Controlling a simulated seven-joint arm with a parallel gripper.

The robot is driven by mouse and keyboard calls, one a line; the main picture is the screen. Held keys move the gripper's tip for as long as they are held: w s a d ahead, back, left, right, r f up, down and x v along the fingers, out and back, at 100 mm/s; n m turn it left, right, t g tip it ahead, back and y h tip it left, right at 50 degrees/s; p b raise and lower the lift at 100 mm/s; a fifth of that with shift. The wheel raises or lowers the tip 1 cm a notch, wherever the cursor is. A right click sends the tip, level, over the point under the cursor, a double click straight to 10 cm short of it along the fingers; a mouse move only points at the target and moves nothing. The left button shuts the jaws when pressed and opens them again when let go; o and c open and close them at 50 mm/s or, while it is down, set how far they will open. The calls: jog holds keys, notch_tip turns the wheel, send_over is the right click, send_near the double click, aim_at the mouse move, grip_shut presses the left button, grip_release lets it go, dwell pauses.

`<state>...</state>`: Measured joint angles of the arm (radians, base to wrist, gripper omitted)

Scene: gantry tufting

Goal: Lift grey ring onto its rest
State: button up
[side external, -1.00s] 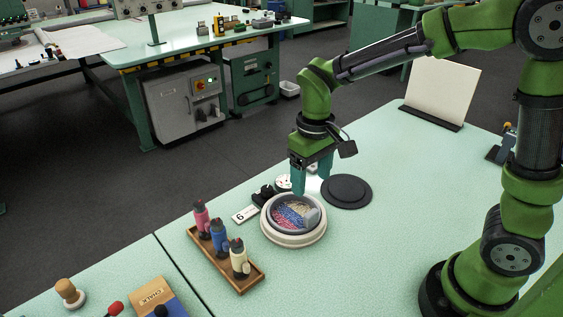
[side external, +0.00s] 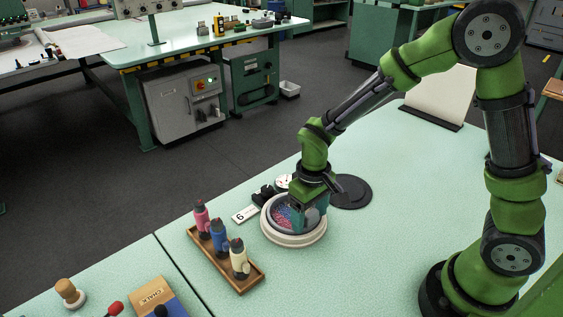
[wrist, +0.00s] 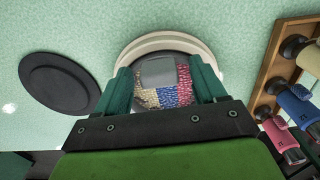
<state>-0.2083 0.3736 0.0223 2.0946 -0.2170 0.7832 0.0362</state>
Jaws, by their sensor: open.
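The grey ring (side external: 270,216) lies inside the rim of a round cream holder (side external: 288,240), around a patch of pink, blue and beige tufts. My gripper (side external: 309,222) is open and has its fingers down over the right part of the holder. In the wrist view the open fingers of my gripper (wrist: 163,84) stand on either side of the tuft patch (wrist: 168,97) and a grey square piece (wrist: 158,72). Contact with the ring cannot be told. A dark round disc (side external: 353,193), perhaps the rest, lies flat behind the holder; it also shows in the wrist view (wrist: 58,83).
A wooden tray (side external: 243,285) with pink, blue and cream bottles stands to the left of the holder. A card marked 6 (side external: 245,214) and black knobs (side external: 263,193) lie behind it. An upright cream board (side external: 437,97) stands at the back.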

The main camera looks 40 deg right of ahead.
jog(key=shift+c, duration=0.3)
jog(key=c, duration=0.9)
jog(key=shift+c, duration=0.2)
jog(key=shift+r, duration=0.15)
jog(key=r, duration=0.6)
jog(key=d+r, duration=0.1)
jog(key=r, duration=0.2)
jog(key=shift+w+r, duration=0.15)
jog(key=s+d+f+m, duration=0.2)
jog(key=d, duration=1.5)
jog(key=f, duration=0.2)
jog(key=f+n, duration=0.1)
jog(key=f, duration=0.2)
jog(key=f+n, duration=0.1)
jog(key=f, duration=0.2)
jog(key=shift+s+d+f, duration=0.15)
jog(key=shift+d+f, duration=0.05)
jog(key=shift+d, duration=0.05)
